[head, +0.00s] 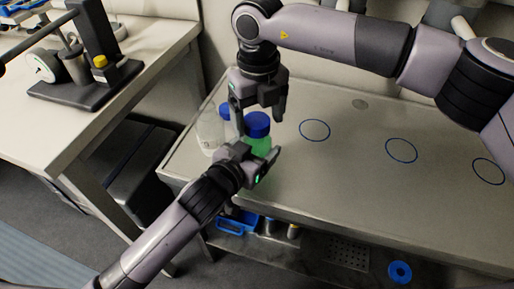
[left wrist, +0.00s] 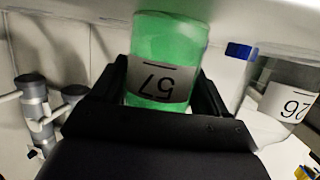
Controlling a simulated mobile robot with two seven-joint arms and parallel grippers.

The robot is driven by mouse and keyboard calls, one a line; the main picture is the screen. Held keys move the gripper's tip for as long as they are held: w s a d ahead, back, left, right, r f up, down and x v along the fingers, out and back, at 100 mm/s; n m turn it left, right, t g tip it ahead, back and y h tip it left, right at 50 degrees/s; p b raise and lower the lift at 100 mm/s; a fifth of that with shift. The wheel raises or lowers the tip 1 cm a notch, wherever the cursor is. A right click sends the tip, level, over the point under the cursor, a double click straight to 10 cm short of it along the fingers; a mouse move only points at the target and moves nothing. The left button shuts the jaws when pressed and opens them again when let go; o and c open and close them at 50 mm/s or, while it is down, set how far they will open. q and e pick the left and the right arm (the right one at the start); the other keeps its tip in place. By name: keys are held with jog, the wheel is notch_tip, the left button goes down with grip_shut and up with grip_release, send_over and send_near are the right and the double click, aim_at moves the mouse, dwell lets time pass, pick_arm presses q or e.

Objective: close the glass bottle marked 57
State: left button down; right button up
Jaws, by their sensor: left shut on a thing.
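The glass bottle marked 57 (head: 260,146) holds green liquid and stands at the left end of the bench. Its label (left wrist: 160,82) appears upside down in the left wrist view, where the bottle's top is hidden. My left gripper (head: 255,158) is shut on the bottle from the front. A blue cap (head: 257,124) shows at the top of the bottle; I cannot tell whether it is seated. My right gripper (head: 259,116) points down over the cap, its fingers apart on either side; contact is not clear.
A clear bottle (head: 210,130) with a numbered label stands close to the left; it also shows in the left wrist view (left wrist: 285,92). A blue cap (head: 225,110) is beside it. Ringed spots (head: 314,130) on the bench to the right are empty. A side table (head: 150,60) stands left.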

jog(key=shift+s+a, duration=0.2)
jog(key=shift+a, duration=0.05)
jog(key=shift+r, duration=0.2)
notch_tip(320, 180, up, 12)
jog(key=shift+d+f, duration=0.15)
jog(key=shift+d, duration=0.05)
jog(key=shift+w, duration=0.15)
pick_arm(q)
grip_release()
jog(key=shift+p+v, duration=0.4)
jog(key=shift+v, duration=3.2)
pick_arm(e)
jog(key=shift+r, duration=0.35)
pick_arm(q)
jog(key=shift+s+a+f, duration=0.1)
